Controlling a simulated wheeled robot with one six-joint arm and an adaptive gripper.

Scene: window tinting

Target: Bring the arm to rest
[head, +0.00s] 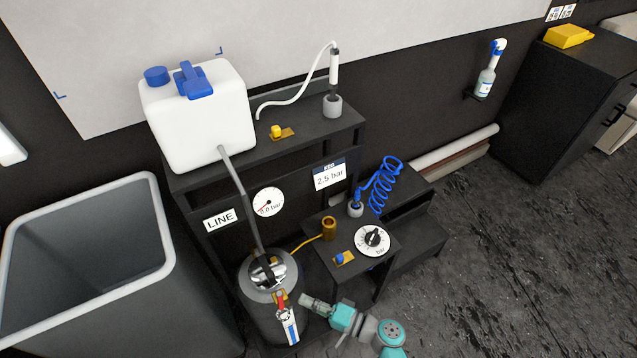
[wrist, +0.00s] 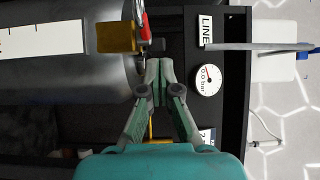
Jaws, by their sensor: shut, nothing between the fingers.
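My gripper (head: 308,302) is at the lower middle of the head view, just right of the grey metal tank (head: 258,325). It is small there. In the wrist view my gripper (wrist: 160,70) has its fingertips together with nothing between them. The fingers point toward the tank's red lever (wrist: 141,14) and brass fitting (wrist: 116,38). A gap to them cannot be judged exactly. In the head view the red lever (head: 281,300) and a white and blue tag (head: 291,326) hang on the tank's front.
A black stepped bench (head: 300,135) stands behind, with a white jug (head: 200,115), a gauge (head: 268,202), a dial (head: 372,240) and a blue coiled hose (head: 385,185). A grey bin (head: 110,285) is left of the tank. The floor (head: 510,270) at right is clear.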

